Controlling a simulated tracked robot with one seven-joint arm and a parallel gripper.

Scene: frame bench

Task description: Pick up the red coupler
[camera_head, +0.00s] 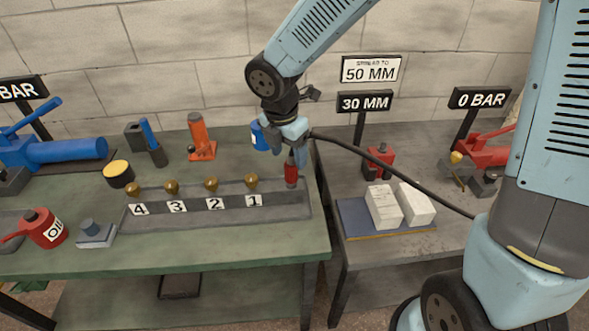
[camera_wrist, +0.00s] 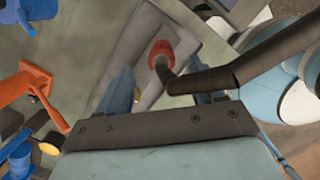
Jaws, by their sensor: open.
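The red coupler (camera_head: 291,173) stands upright at the right end of the grey numbered strip on the green bench. In the wrist view its red collar (camera_wrist: 161,50) shows with a dark hose (camera_wrist: 250,72) at its near end. My gripper (camera_head: 290,152) is just above the coupler, pointing down. In the wrist view my gripper (camera_wrist: 162,92) has its two blue fingers apart, on either side of the hose end. The red collar lies ahead of the fingers. Contact between fingers and coupler cannot be told.
Brass fittings (camera_head: 212,184) line the strip (camera_head: 225,216) beside labels 1 to 4. An orange tool (camera_head: 200,138) and a blue can (camera_head: 259,136) stand behind. The hose (camera_head: 390,171) crosses to the right, over the grey bench with white blocks (camera_head: 385,206).

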